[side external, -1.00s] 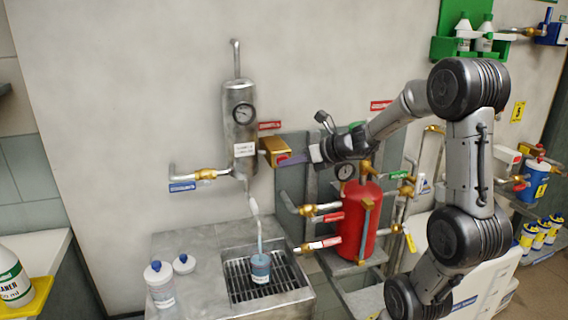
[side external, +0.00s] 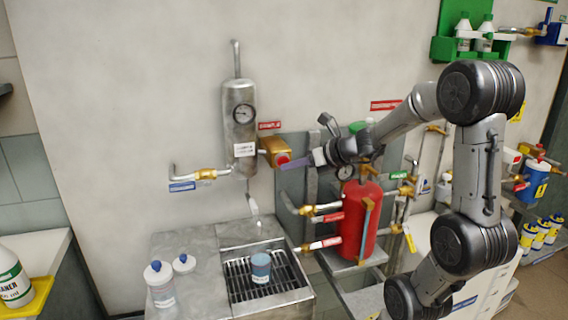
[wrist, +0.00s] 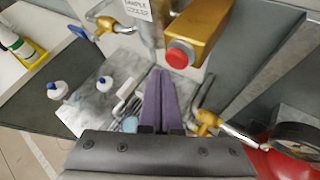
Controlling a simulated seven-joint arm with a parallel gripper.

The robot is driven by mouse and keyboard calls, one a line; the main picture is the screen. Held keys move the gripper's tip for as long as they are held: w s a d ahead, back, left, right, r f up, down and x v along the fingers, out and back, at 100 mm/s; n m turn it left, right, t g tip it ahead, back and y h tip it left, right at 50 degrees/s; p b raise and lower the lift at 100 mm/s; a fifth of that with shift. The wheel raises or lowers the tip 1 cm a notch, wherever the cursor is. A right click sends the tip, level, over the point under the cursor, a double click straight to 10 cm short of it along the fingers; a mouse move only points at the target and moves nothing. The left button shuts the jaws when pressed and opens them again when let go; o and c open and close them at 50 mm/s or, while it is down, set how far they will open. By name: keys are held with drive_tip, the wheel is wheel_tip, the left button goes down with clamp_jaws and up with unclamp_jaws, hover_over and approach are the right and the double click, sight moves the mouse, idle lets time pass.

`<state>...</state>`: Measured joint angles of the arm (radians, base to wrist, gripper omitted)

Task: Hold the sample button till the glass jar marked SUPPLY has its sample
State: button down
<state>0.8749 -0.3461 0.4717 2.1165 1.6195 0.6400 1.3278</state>
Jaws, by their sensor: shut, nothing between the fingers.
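The red sample button (side external: 284,159) sits on the front of a brass box (side external: 271,146) beside the sample cooler. It also shows in the wrist view (wrist: 177,58). My gripper (side external: 311,159) is shut and empty, with its purple fingers pointing at the button and a small gap between. In the wrist view my fingertips (wrist: 160,72) are just below the button. No stream shows at the spout.
The steel sample cooler (side external: 240,120) with a gauge hangs on the wall. Two white bottles with blue caps (side external: 160,285) stand left of the sink grate (side external: 291,272). A red cylinder (side external: 361,222) and brass valves (side external: 320,209) are close below my arm.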

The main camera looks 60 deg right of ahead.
drive_tip(key=s+a, duration=0.3)
drive_tip(key=shift+s+a, duration=0.25)
drive_tip(key=shift+a, duration=0.05)
idle(0.5)
